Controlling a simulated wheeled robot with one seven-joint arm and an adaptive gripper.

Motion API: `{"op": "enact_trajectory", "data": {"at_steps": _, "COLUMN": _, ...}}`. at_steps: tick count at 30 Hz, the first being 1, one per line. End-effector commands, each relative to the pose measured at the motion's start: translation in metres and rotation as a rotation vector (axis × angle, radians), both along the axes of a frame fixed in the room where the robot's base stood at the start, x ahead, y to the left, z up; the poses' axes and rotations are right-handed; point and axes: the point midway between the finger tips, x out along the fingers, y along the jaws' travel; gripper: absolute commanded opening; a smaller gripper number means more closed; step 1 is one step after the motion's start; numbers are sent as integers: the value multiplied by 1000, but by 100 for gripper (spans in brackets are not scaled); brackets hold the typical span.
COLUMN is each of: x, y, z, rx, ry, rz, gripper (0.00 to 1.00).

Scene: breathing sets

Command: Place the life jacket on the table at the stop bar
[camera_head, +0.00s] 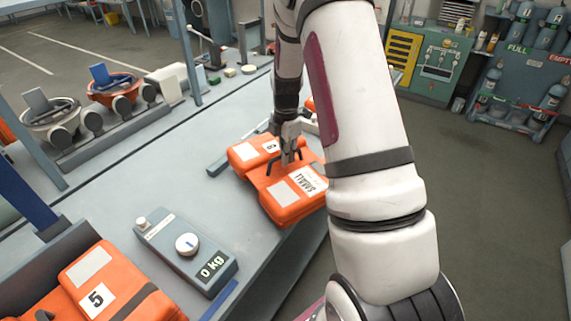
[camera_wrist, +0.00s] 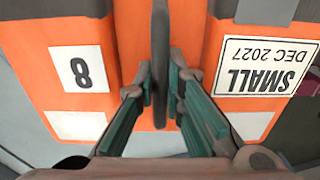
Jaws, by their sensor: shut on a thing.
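An orange life jacket (camera_head: 290,195) with a "SMALL" label and a number 8 patch is at the table's right edge, under my arm. My gripper (camera_head: 289,150) is shut on the dark strap or handle at its middle. In the wrist view the green finger pads (camera_wrist: 160,88) sit either side of this strap, with orange jacket panels (camera_wrist: 100,105) left and right. The stop bar seems to be the low grey bar (camera_head: 219,166) on the table (camera_head: 180,150), just left of the jacket. I cannot tell whether the jacket touches the bar or rests fully on the table.
A grey scale (camera_head: 185,250) reading 0 kg stands in front. Another orange jacket (camera_head: 105,285) marked 5 lies at the lower left. A green cabinet (camera_head: 432,65) and cylinder rack (camera_head: 515,100) stand beyond open floor.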

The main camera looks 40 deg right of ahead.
Motion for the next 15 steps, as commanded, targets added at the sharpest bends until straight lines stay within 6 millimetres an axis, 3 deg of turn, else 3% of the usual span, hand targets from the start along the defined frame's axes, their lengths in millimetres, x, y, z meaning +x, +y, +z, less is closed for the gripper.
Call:
{"op": "enact_trajectory", "data": {"at_steps": 9, "x": 0, "y": 0, "z": -34, "rx": 0, "ry": 1, "rz": 1, "gripper": 0}}
{"op": "enact_trajectory", "data": {"at_steps": 15, "x": 0, "y": 0, "z": -36, "rx": -1, "ry": -1, "rz": 0, "gripper": 0}}
